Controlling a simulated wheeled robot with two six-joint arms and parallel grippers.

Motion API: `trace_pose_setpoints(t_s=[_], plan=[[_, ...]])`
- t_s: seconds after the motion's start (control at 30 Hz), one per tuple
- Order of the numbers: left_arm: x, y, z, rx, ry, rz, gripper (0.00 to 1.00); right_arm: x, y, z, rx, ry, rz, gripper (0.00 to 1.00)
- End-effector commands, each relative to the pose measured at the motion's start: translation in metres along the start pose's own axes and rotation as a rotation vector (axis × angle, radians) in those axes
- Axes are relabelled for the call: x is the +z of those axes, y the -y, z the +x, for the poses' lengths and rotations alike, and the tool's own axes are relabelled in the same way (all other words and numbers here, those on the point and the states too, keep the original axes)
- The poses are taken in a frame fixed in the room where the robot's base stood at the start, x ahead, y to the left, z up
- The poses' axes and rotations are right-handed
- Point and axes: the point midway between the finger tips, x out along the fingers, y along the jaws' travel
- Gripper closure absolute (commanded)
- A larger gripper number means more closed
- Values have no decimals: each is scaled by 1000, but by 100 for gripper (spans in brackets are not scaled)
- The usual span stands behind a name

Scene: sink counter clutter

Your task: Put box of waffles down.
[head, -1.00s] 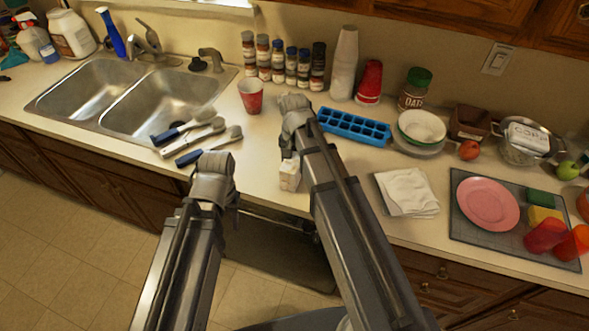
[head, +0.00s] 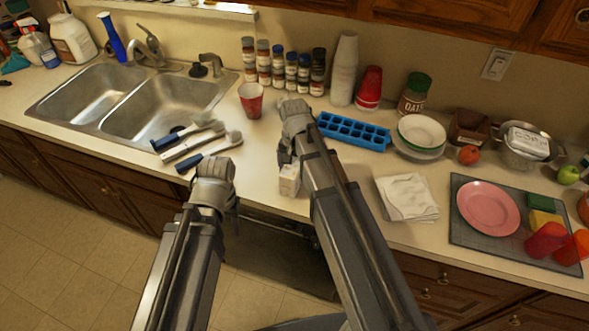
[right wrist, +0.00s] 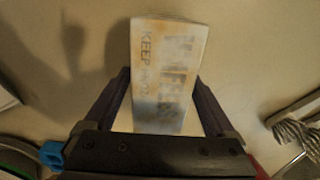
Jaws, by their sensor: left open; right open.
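The box of waffles (head: 289,181) is a small pale carton on the counter near its front edge, just below my right gripper (head: 286,158) in the head view. In the right wrist view its lettered face (right wrist: 168,62) shows between the two dark fingers of my right gripper (right wrist: 164,80). Those fingers are open, one on each side of the box; I cannot tell whether either touches it. My left gripper (head: 214,187) is open over the counter's front edge, left of the box, its fingertips mostly hidden by its own wrist.
A blue ice tray (head: 353,131) is behind my right arm. Counter between cup and box is mostly clear.

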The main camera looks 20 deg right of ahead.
Motion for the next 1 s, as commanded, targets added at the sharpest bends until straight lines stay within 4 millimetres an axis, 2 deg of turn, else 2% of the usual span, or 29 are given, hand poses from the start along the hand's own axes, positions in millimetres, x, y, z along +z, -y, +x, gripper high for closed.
trace_pose_setpoints(t_s=[0.27, 0.8, 1.0], plan=[[1, 2, -22, 0, 0, 1, 50, 0, 0, -22, 0, 0, 0, 10], [6, 10, -102, 1, 0, -2, 50, 0, 0, -103, 0, 0, 0, 10], [7, 11, -120, 2, 0, -8, 50, 0, 0, -121, 0, 0, 0, 10]])
